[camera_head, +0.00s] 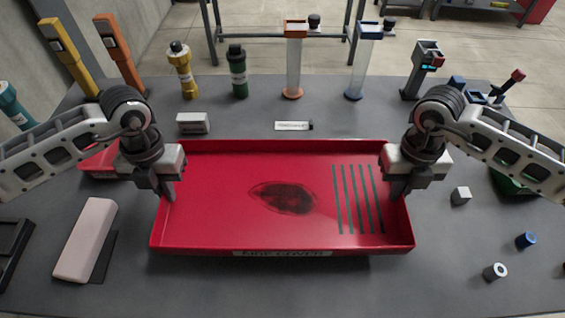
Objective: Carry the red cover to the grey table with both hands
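The red cover (240,222) is a shallow, tray-shaped piece with raised walls, lying level in the middle of the camera_head view over the grey table (385,288). It has a dark oval patch, several dark slots at its right and a label on its front wall. My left gripper (160,190) is at its left wall and my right gripper (398,189) at its right wall. Both look shut on the walls, with fingertips partly hidden. A shadow lies under the front edge; I cannot tell whether the cover touches the table.
A pale pink block (86,238) lies at left, with another red piece (98,161) behind my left arm. Yellow (182,70) and green (237,72) bottles and clear tubes (293,65) stand behind. A white cube (461,196) and small cylinders (526,240) lie at right.

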